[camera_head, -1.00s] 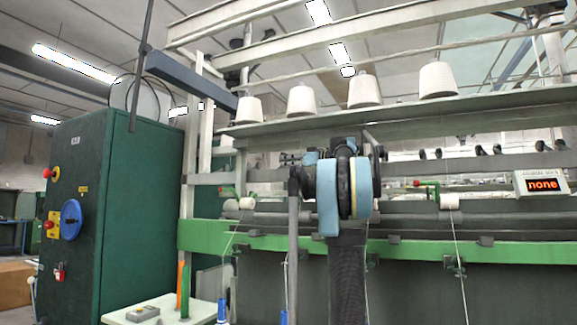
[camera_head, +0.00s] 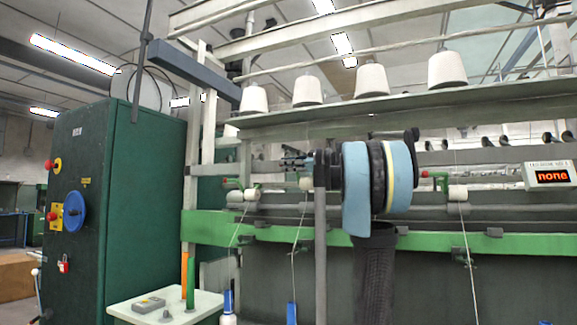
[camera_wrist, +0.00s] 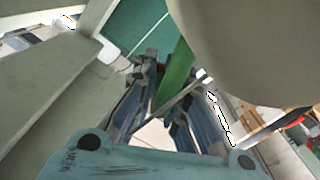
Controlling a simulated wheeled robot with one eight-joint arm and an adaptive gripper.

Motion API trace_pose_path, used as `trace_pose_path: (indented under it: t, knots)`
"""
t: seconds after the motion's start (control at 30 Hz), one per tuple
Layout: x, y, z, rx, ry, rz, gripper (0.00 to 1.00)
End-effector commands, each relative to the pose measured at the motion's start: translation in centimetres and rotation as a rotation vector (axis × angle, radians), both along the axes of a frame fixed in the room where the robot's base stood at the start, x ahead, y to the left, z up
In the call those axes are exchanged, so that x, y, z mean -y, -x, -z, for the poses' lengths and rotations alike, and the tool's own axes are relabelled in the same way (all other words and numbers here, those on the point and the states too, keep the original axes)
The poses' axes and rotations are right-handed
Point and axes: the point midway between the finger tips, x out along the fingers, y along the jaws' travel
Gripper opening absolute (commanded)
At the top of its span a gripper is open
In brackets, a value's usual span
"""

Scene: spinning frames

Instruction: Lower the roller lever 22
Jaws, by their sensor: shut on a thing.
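Green roller levers with red tips and white rollers line the machine front. In the head view one is left of my arm (camera_head: 245,192), another is right of it (camera_head: 436,180). A white roller (camera_head: 305,184) shows just below my gripper (camera_head: 291,160), whose jaws are small and dark there. In the wrist view my gripper (camera_wrist: 165,95) has its blue fingers close around a green strip (camera_wrist: 177,72), which looks like a roller lever; the exact contact is unclear. A thin grey bar (camera_wrist: 170,106) crosses between the fingers. I cannot read any lever number.
White yarn cones (camera_head: 372,82) stand on the shelf above. A green rail (camera_head: 480,246) runs below the rollers, with threads hanging. A green cabinet (camera_head: 140,210) stands left, and a pale table (camera_head: 190,301) is low in front.

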Motion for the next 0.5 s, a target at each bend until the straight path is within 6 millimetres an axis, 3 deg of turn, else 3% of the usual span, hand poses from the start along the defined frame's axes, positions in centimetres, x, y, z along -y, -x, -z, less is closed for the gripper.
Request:
trace_pose_path:
  t: [0.47, 0.5]
  knots:
    - [0.02, 0.08, 0.35, -0.002, 0.0, 0.005, 0.0]
    - [0.02, 0.09, 0.34, -0.002, 0.0, 0.005, 0.13]
